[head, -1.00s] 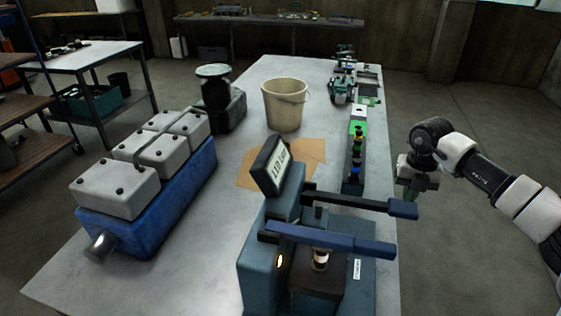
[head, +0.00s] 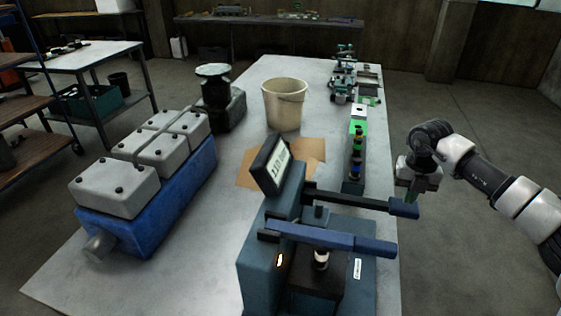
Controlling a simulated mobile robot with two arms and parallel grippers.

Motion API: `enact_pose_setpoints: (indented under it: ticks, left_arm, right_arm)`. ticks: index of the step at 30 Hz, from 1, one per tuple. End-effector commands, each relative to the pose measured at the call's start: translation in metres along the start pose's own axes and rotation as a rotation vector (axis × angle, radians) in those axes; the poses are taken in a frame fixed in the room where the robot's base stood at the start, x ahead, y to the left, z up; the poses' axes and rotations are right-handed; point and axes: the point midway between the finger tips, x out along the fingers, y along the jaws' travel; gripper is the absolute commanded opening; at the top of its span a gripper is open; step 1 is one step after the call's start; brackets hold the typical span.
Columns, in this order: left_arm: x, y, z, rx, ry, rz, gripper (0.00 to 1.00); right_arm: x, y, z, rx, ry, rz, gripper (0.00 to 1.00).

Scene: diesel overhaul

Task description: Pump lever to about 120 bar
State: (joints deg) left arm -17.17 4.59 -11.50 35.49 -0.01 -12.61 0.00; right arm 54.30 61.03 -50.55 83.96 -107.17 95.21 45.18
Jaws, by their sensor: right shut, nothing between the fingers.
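The blue test stand (head: 262,262) stands at the front of the bench, with a tilted display (head: 272,165) on top. The display's figures are too small to read surely. A lever (head: 360,200) with a dark bar and blue end grip reaches right, past the bench edge. A wider blue lever (head: 330,237) lies nearly level in front of it, over a small metal part (head: 321,259) on the dark block. My right gripper (head: 411,198) points down just above and beside the end grip of the dark lever. It is shut and empty; contact is not clear. My left gripper is out of view.
A blue engine block with grey covers (head: 150,190) lies on the left of the bench. A beige bucket (head: 284,105), brown paper (head: 314,151) and a row of small parts (head: 356,150) stand behind the stand. Floor right of the bench is clear.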

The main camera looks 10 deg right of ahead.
Motion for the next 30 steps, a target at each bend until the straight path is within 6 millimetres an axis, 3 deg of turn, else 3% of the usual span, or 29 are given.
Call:
enact_pose_setpoints:
  ticks: [24, 30]
  left_arm:
    - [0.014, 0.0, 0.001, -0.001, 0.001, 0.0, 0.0]
    - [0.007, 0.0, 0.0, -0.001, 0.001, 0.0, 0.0]
  right_arm:
    - [0.022, 0.001, 0.0, 0.0, 0.001, -0.001, 0.0]
    - [0.013, 0.0, 0.0, 0.0, 0.001, -0.001, 0.0]
